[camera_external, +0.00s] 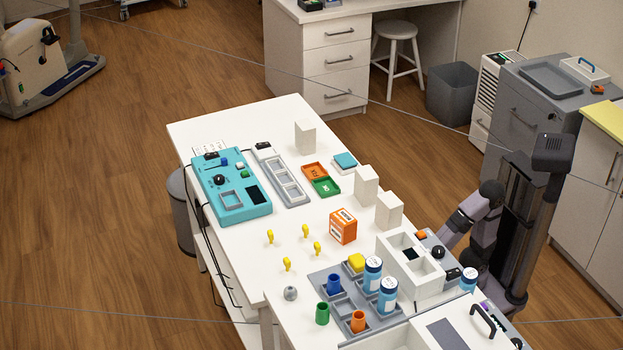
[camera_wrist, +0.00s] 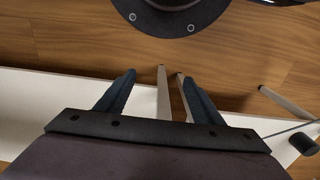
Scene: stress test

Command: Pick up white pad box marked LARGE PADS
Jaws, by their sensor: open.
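Several plain white boxes stand upright on the white table in the external view: one box (camera_external: 305,138) near the back, a second box (camera_external: 366,186) at the right edge, and a third box (camera_external: 389,210) just in front of it. No LARGE PADS marking can be read on any of them, so I cannot tell which is the pad box. My gripper (camera_wrist: 158,77) shows in the wrist view with its two dark fingers apart and no box between them. In the external view my arm reaches down beside the table's right edge, and its gripper end is hidden or unclear.
An orange box (camera_external: 343,227) stands left of the third white box. A white compartment unit (camera_external: 400,262) stands near my arm, with blue-and-white jars (camera_external: 388,293) before it. A teal device (camera_external: 231,187) lies at the table's left. The wrist view shows wooden floor (camera_wrist: 70,35).

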